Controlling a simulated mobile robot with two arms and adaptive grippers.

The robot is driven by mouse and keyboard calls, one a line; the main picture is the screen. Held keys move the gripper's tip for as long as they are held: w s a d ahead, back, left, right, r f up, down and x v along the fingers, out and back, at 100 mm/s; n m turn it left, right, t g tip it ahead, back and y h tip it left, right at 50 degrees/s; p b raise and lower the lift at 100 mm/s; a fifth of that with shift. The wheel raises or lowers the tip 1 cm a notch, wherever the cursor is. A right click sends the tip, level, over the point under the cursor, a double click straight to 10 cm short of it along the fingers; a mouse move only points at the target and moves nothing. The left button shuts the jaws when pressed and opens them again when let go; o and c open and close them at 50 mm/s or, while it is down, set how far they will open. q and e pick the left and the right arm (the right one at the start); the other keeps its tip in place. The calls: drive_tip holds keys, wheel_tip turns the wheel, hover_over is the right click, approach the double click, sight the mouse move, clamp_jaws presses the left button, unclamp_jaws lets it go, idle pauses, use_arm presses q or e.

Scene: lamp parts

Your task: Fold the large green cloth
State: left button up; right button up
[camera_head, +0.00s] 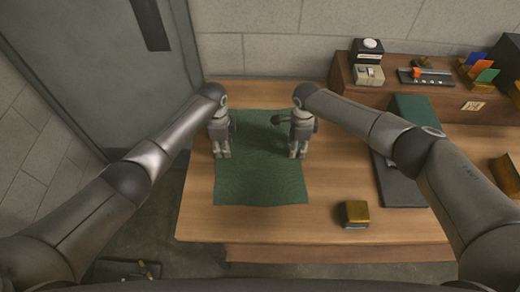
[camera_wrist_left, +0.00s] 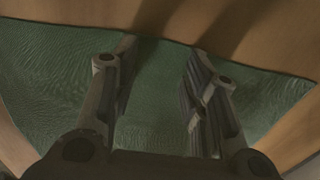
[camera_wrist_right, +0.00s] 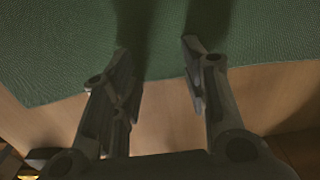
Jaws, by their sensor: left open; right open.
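The large green cloth (camera_head: 262,180) lies flat and spread out on the wooden table in the head view. My left gripper (camera_head: 222,156) is over the cloth's left side, pointing down. In the left wrist view its open fingers (camera_wrist_left: 160,75) are above the cloth (camera_wrist_left: 45,90), with nothing between them. My right gripper (camera_head: 298,156) is at the cloth's right edge. In the right wrist view its open fingers (camera_wrist_right: 155,60) straddle the edge of the cloth (camera_wrist_right: 60,50), with bare table below. I cannot tell whether the fingertips touch the cloth.
The wooden table (camera_head: 330,220) has bare room right of the cloth. A small yellow-and-dark box (camera_head: 354,214) sits near the front. A dark green-and-grey folder-like item (camera_head: 400,185) lies under my right arm. A wooden shelf (camera_head: 455,104) with small items stands at the back right.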

use_arm(q)
drive_tip(key=shift+f, duration=0.15)
use_arm(e)
drive_tip(key=shift+f, duration=0.15)
idle(0.5)
use_arm(q)
drive_tip(key=shift+c, duration=0.2)
use_arm(e)
drive_tip(key=shift+c, duration=0.2)
use_arm(q)
drive_tip(key=shift+s+f, duration=0.1)
drive_tip(key=shift+f, duration=0.05)
clamp_jaws()
use_arm(e)
drive_tip(key=shift+s+f, duration=0.15)
clamp_jaws()
use_arm(q)
drive_tip(key=shift+a, duration=0.1)
